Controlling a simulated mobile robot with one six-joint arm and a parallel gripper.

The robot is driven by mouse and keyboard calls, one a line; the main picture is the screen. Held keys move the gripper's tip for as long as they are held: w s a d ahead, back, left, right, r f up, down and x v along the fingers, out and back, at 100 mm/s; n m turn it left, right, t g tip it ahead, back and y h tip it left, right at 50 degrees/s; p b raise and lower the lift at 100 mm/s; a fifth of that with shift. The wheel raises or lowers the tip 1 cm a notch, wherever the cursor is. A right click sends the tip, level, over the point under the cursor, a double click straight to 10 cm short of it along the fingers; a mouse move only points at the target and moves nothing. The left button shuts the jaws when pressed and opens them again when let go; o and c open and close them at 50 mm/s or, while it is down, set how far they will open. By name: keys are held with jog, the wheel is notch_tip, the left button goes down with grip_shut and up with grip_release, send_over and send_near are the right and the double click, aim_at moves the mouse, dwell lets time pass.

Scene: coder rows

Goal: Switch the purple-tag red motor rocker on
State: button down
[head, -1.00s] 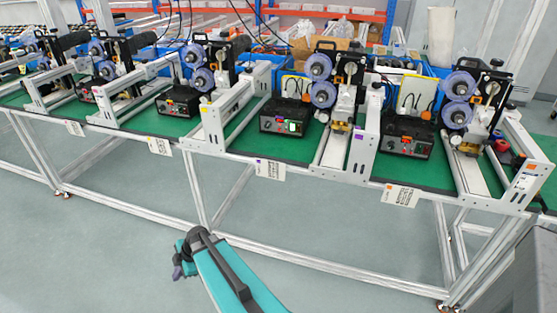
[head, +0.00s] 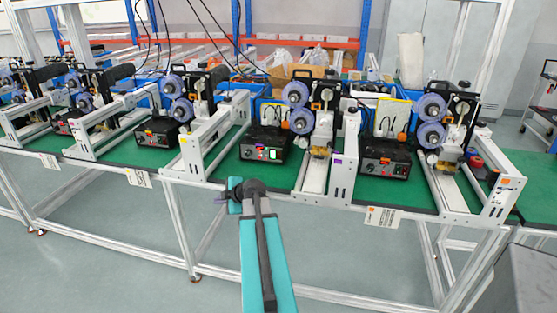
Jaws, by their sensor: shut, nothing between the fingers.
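The black control box (head: 265,143) of the purple-marked station stands on the green bench mat, left of centre. Its front has a small red patch (head: 261,148) and a bright green-lit switch (head: 274,154). The red motor rocker is too small to make out, so its position cannot be told. A purple mark (head: 338,161) is on the white frame right of this box. The hanging purple tag is not visible; my arm covers part of the bench edge there. My gripper (head: 221,199) is shut and empty, small and partly hidden at my arm's end, in front of and below the box.
Similar stations flank it, with another black box (head: 387,158) at right above an orange tag (head: 383,217), and one (head: 157,131) at left. White frames (head: 213,142) divide them. A grey block (head: 525,275) is at lower right. Open floor lies before the bench.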

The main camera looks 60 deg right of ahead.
aim_at(279, 155)
jog(key=s+d+r+m+h, duration=0.1)
jog(key=s+d+r, duration=0.2)
jog(key=s+d, duration=0.1)
jog(key=s+d+r+m+h, duration=0.1)
jog(key=s+d+r, duration=0.2)
jog(key=s+d, duration=0.2)
jog(key=s+d+r+h, duration=0.2)
jog(key=s+d+r, duration=0.2)
jog(key=s+d, duration=0.1)
jog(key=shift+s+d+m, duration=0.15)
jog(key=shift+d+m, duration=0.25)
jog(key=shift+d, duration=0.5)
jog(key=shift+s+d, duration=0.25)
jog(key=shift+s, duration=0.1)
jog(key=shift+w+d, duration=0.1)
